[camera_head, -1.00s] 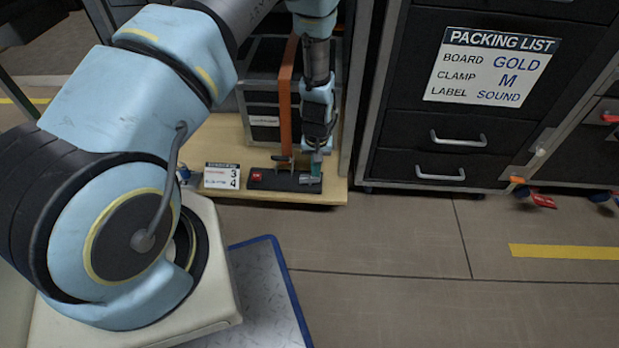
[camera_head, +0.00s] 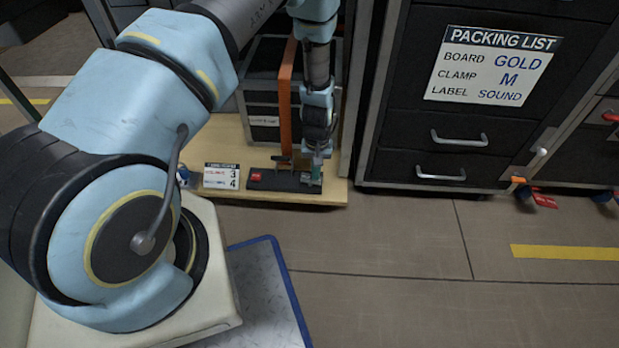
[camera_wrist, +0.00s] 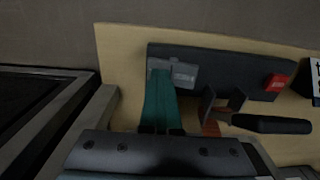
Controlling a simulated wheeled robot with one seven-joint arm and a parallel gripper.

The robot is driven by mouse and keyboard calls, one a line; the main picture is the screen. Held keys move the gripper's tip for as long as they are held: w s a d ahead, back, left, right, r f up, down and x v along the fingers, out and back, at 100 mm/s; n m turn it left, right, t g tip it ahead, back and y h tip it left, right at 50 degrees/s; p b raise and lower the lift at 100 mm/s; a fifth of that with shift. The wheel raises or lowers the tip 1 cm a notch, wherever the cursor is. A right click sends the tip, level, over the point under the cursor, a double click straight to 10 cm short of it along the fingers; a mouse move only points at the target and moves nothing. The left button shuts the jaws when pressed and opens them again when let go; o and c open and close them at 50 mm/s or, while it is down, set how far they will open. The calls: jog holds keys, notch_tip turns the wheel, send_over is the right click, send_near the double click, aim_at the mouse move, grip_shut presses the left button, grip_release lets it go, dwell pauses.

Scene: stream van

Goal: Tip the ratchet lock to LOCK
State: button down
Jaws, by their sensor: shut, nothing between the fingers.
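The ratchet unit is a dark base plate (camera_head: 276,180) on a pale wooden board (camera_head: 280,197). It has a red patch (camera_head: 257,177) at its left end and a small grey piece (camera_head: 306,179) at its right end. In the wrist view the grey piece (camera_wrist: 184,74) lies at the fingertips, and a black lever (camera_wrist: 270,124) sticks out beside the plate. Lettering on the unit is too small to read. My gripper (camera_head: 316,176) is shut and empty, with its teal fingers (camera_wrist: 160,95) pointing down at the grey piece; they seem to touch it.
An orange strap (camera_head: 285,105) runs up from the unit past stacked black cases (camera_head: 262,95). A small number card (camera_head: 221,176) stands to the left. A black drawer cabinet (camera_head: 440,140) stands to the right. The floor in front is clear.

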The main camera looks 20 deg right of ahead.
notch_tip(320, 180, up, 7)
jog(key=p, duration=0.5)
dwell(0.3)
dwell(0.4)
jog(key=w+a+r+n, duration=0.1)
jog(key=w+a+r, duration=0.2)
jog(key=a+r, duration=0.6)
jog(key=w+a+r+n, duration=0.1)
jog(key=w+a+r, duration=0.3)
jog(key=r, duration=0.9)
jog(key=s+a+r+n+t, duration=0.1)
jog(key=s+a+r, duration=0.55)
jog(key=a, duration=0.25)
jog(key=s+a+r+n+t, duration=0.1)
jog(key=s+a+r, duration=0.4)
jog(key=a+r, duration=0.3)
notch_tip(320, 180, up, 28)
jog(key=p, duration=2.9)
jog(key=shift+w+a+p, duration=0.15)
jog(key=shift+w+p, duration=0.15)
